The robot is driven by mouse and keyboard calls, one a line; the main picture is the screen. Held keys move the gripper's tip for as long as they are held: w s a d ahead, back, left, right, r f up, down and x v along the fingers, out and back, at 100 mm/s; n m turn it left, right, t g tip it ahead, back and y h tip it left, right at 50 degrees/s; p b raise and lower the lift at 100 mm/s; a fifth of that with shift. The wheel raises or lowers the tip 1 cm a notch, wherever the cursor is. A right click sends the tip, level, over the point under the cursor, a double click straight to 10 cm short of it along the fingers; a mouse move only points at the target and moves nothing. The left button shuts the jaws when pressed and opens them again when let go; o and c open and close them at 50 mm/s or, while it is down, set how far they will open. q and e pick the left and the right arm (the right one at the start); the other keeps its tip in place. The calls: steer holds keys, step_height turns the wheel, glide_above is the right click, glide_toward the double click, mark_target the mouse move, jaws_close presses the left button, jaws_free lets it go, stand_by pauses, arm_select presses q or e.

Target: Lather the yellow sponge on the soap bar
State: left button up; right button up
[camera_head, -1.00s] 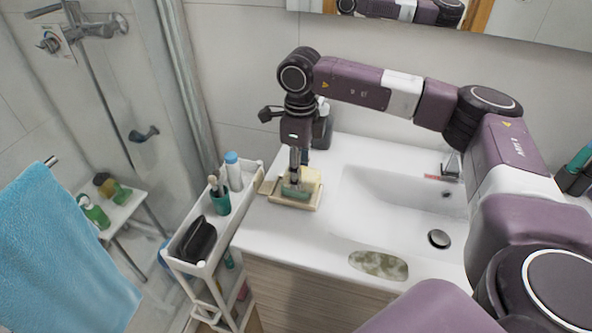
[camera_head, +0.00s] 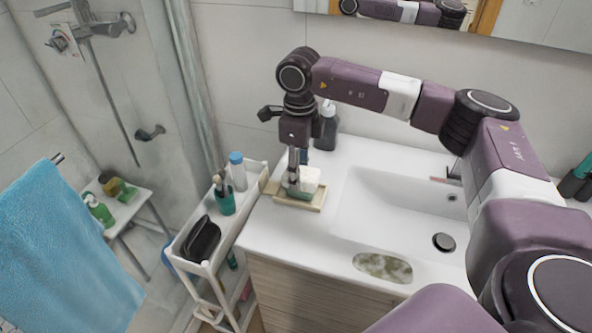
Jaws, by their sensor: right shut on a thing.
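My right gripper (camera_head: 293,180) points down over a light wooden soap dish (camera_head: 316,206) on the counter, left of the sink. It is shut on the sponge (camera_head: 309,177), which looks white now, like foam covering it. A green thing, probably the soap bar (camera_head: 305,194), shows under the sponge in the dish. The sponge seems to touch it. The fingers hide part of both. My left gripper is not in view.
The sink basin (camera_head: 385,215) lies to the right. A dark pump bottle (camera_head: 325,130) stands behind the gripper. A patterned oval piece (camera_head: 382,266) lies at the counter's front. A white cart (camera_head: 257,184) with a green cup and bottle stands left.

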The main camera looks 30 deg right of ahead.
mark_target(305, 173)
steer(key=shift+s+d, duration=0.5)
steer(key=shift+s, duration=0.1)
steer(key=shift+w+a+r, duration=0.1)
steer(key=shift+w+a, duration=0.85)
steer(key=shift+w, duration=0.2)
steer(key=shift+s+d, duration=0.9)
steer(key=shift+s, duration=0.25)
steer(key=shift+w+a, duration=0.9)
steer(key=shift+w, duration=0.2)
steer(key=shift+s+d, duration=0.95)
steer(key=shift+s, duration=0.15)
steer(key=shift+r+p, duration=2.05)
steer(key=shift+r, duration=1.4)
